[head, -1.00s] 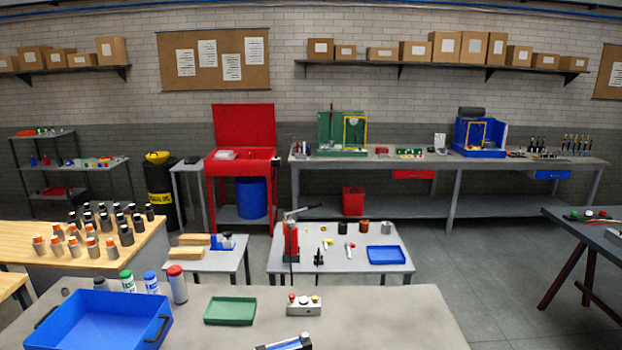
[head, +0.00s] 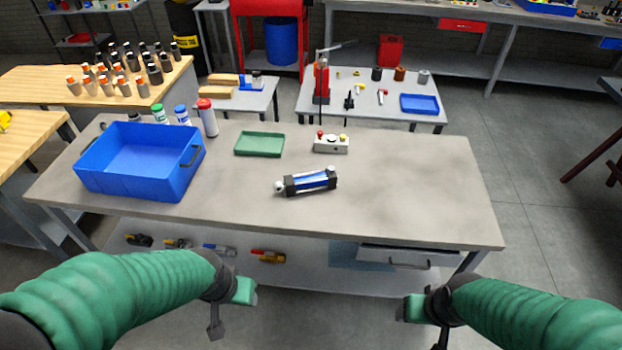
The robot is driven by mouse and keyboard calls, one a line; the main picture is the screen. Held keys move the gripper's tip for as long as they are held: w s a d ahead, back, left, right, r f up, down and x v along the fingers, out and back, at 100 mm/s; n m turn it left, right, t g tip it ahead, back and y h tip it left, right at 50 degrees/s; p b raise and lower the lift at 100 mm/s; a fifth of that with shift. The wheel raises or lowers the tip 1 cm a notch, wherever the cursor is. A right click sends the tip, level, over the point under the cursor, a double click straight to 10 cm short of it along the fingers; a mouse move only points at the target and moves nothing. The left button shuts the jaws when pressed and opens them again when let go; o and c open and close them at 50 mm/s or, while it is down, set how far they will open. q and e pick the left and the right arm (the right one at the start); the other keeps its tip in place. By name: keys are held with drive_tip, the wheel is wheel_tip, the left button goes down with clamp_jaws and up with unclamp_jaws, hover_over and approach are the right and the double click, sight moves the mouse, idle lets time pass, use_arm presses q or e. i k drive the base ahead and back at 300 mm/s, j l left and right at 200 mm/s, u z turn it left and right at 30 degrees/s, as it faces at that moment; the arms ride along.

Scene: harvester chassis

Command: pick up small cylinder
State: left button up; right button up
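A small blue cylinder (head: 308,182) with black end blocks and a light tip at its left end lies on its side on the grey table, near the middle. My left gripper (head: 232,300) is low in the head view, in front of the table and below the cylinder to its left. My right gripper (head: 420,312) is also in front of the table, below and to the right of the cylinder. Both grippers are apart from the cylinder, and nothing shows in them. Their finger gaps are not clear from this angle.
On the grey table (head: 420,200) stand a blue bin (head: 135,178), several capped bottles (head: 207,120), a green tray (head: 259,145) and a control box (head: 331,145) with buttons. The table's right side is clear. Tools lie on the shelf beneath, beside a drawer (head: 410,257).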

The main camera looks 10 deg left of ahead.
sight(292, 184)
drive_tip(key=i+j+u, duration=0.1)
drive_tip(key=i+u, duration=0.15)
drive_tip(key=i, duration=0.55)
drive_tip(key=i+u, duration=0.3)
drive_tip(key=i, duration=0.5)
